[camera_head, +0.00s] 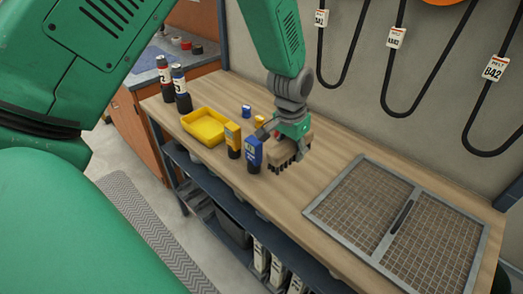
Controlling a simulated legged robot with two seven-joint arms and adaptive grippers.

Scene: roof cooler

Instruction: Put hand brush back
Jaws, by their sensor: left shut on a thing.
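The hand brush (287,151) has a light wooden block and dark bristles that point down. My left gripper (284,139) is shut on the brush from above, near the middle of the wooden workbench (289,201). I cannot tell whether the bristles touch the bench top. The gripper's fingers partly hide the brush block. My right gripper does not show.
A yellow tray (205,127) lies farther left. Framed mesh panels (362,206) cover the right part of the bench. Belts (383,80) hang on the wall.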

